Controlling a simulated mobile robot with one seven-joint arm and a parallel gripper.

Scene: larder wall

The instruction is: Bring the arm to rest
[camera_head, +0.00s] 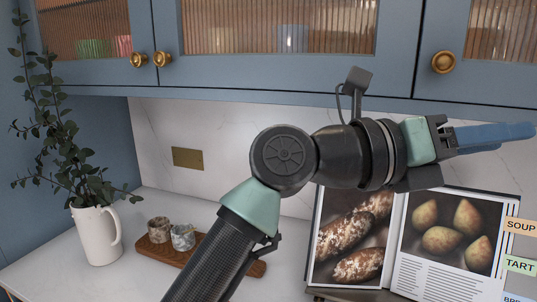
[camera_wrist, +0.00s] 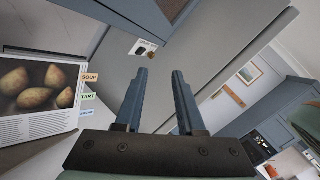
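My gripper (camera_head: 528,132) is held in the air in front of the wall, just below the blue wall cabinets, and points to the right. In the wrist view its two blue fingers (camera_wrist: 160,73) stand apart with nothing between them, so it is open and empty. My arm reaches up from the bottom of the head view, bends in the middle and runs right, above an open cookbook (camera_head: 446,268). The arm hides part of the wall and the book's top edge.
Blue wall cabinets (camera_head: 300,74) with brass knobs hang close above the arm. A white jug (camera_head: 97,238) with leafy branches and a wooden board (camera_head: 152,256) with two stone cups stand on the pale counter at left. The cookbook has tabs at right.

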